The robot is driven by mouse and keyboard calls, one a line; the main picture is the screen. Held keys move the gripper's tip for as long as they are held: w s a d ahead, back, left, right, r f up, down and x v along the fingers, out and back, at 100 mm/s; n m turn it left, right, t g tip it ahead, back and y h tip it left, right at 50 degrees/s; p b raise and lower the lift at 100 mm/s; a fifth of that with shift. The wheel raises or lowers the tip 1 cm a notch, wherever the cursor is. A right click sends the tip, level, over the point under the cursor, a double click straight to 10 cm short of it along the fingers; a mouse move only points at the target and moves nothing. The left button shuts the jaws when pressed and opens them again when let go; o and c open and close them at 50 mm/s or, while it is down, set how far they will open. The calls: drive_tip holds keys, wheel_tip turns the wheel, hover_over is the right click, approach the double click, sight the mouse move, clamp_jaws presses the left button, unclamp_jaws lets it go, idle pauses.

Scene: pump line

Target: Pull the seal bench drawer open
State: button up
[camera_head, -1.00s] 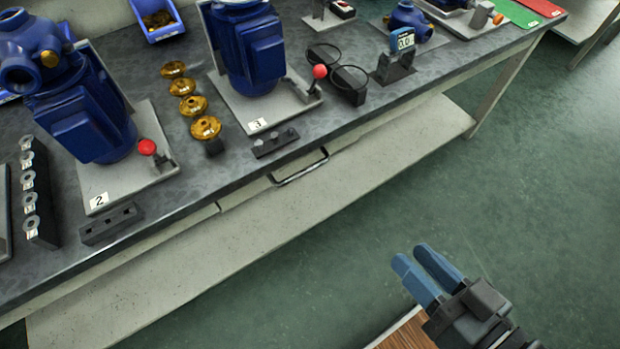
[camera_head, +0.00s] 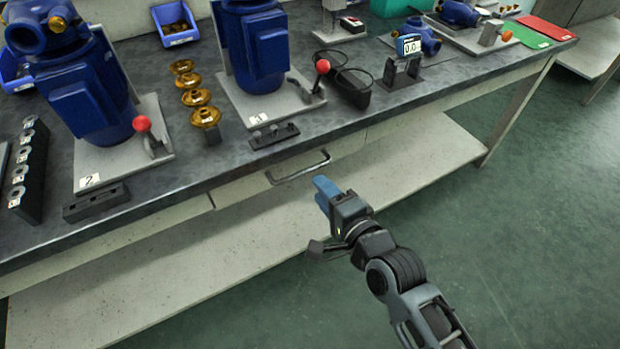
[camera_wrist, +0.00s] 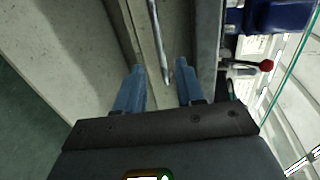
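The seal bench drawer (camera_head: 238,192) sits under the dark bench top, its pale front looking flush with the bench edge, so it appears closed. Its grey bar handle (camera_head: 298,170) juts from the front. My gripper (camera_head: 322,187), with blue fingers, is just in front of and below the handle's right end in the head view. In the wrist view my gripper (camera_wrist: 160,66) is open, its fingers apart with nothing held. The handle (camera_wrist: 160,42) runs up the picture, its near end between the fingertips in view; I cannot tell whether it touches them.
The bench top (camera_head: 225,165) carries blue pumps (camera_head: 256,50) on plates, brass parts (camera_head: 197,98) and a small dark rack (camera_head: 274,135) above the drawer. A pale lower shelf (camera_head: 150,275) runs beneath the bench. The green floor (camera_head: 530,220) to the right is clear.

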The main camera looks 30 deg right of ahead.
drive_tip(key=x, duration=0.6)
drive_tip(key=shift+w+b, duration=0.35)
drive_tip(key=shift+w, duration=0.05)
drive_tip(key=shift+f, duration=0.1)
clamp_jaws()
